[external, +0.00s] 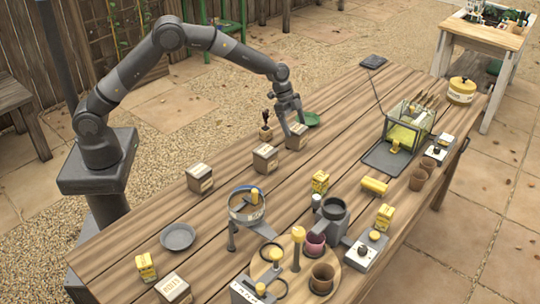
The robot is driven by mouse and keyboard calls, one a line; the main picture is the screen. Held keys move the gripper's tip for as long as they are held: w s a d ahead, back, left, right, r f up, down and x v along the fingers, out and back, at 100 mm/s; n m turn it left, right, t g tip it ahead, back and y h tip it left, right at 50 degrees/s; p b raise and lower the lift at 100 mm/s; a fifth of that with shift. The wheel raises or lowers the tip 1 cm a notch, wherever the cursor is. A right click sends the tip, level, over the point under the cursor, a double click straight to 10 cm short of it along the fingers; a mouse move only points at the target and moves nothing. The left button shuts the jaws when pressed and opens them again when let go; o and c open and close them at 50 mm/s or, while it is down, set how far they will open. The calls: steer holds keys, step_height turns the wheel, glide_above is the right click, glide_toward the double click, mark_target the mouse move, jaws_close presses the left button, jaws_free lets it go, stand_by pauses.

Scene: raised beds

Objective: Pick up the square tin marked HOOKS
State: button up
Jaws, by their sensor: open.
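Several square brown tins with pale labels stand on the slatted wooden table (330,120). One tin (296,138) is directly below my gripper (292,122), another tin (265,159) is just to its left and nearer, and a third tin (199,179) is farther left. The labels are too small to read surely, so I cannot tell which is marked HOOKS. My gripper is open and points down, with its fingers at the tin below it. Whether they touch it is unclear.
A small pot with a dark tool (265,132) stands left of the gripper, and a green dish (310,119) is close to its right.

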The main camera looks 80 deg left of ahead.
steer(key=x, duration=0.4)
steer(key=shift+w+d+f, duration=0.1)
steer(key=shift+w+f, duration=0.05)
steer(key=shift+c, duration=0.5)
steer(key=c, duration=1.1)
steer(key=shift+c, duration=0.2)
